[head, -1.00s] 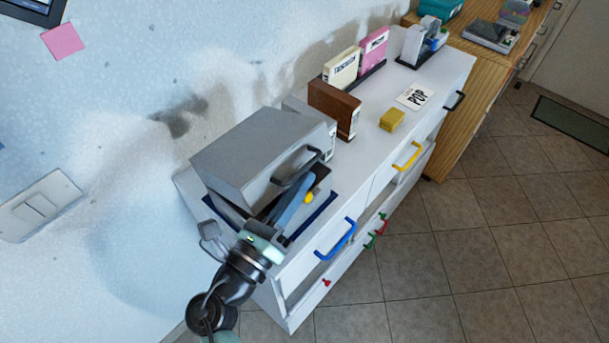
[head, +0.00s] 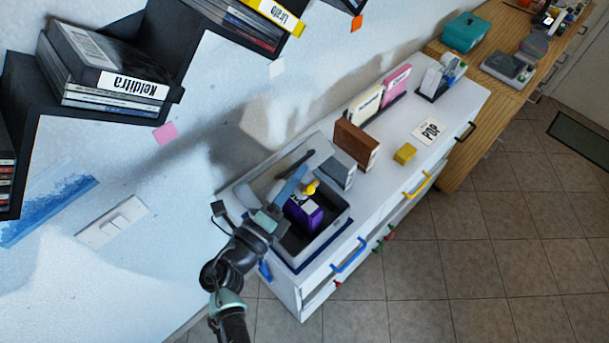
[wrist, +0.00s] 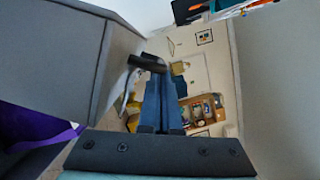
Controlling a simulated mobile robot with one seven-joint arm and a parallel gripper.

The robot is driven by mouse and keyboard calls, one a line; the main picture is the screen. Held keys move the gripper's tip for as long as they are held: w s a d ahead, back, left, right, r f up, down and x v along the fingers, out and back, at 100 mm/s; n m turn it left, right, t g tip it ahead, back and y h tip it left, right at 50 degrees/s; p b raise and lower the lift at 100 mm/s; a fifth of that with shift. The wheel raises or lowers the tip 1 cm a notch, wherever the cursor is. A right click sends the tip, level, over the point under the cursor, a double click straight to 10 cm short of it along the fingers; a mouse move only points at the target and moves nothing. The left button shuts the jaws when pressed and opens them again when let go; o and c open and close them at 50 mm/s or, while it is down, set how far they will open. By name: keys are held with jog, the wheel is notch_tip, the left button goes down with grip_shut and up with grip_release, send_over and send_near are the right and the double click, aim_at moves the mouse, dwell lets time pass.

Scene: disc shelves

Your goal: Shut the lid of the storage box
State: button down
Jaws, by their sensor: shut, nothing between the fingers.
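The storage box (head: 344,233) stands on the near end of the white cabinet. It is open from above, and a purple item (head: 303,212) lies inside; this also shows at the left of the wrist view (wrist: 28,128). The grey lid (head: 262,181) is raised at the wall side, with a dark handle (head: 297,162) on it. My gripper (head: 300,174) is over the box, between the raised lid and the opening. Its blue fingers (wrist: 158,85) are together and empty. The dark handle (wrist: 147,62) shows at the fingertips; I cannot tell whether they touch.
A grey case (head: 336,172) and a brown box (head: 355,146) stand just right of the storage box. A yellow block (head: 404,153) and a POP card (head: 430,132) lie farther along the cabinet. Dark disc shelves (head: 55,125) project from the wall at upper left.

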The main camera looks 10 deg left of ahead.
aim_at(284, 163)
jog(key=shift+w+a+r+n, duration=0.3)
jog(key=shift+a+r, duration=0.1)
jog(key=shift+r, duration=0.1)
jog(key=shift+w+a+r+p, duration=0.3)
jog(key=shift+w+a+p, duration=0.4)
jog(key=shift+a+p, duration=0.2)
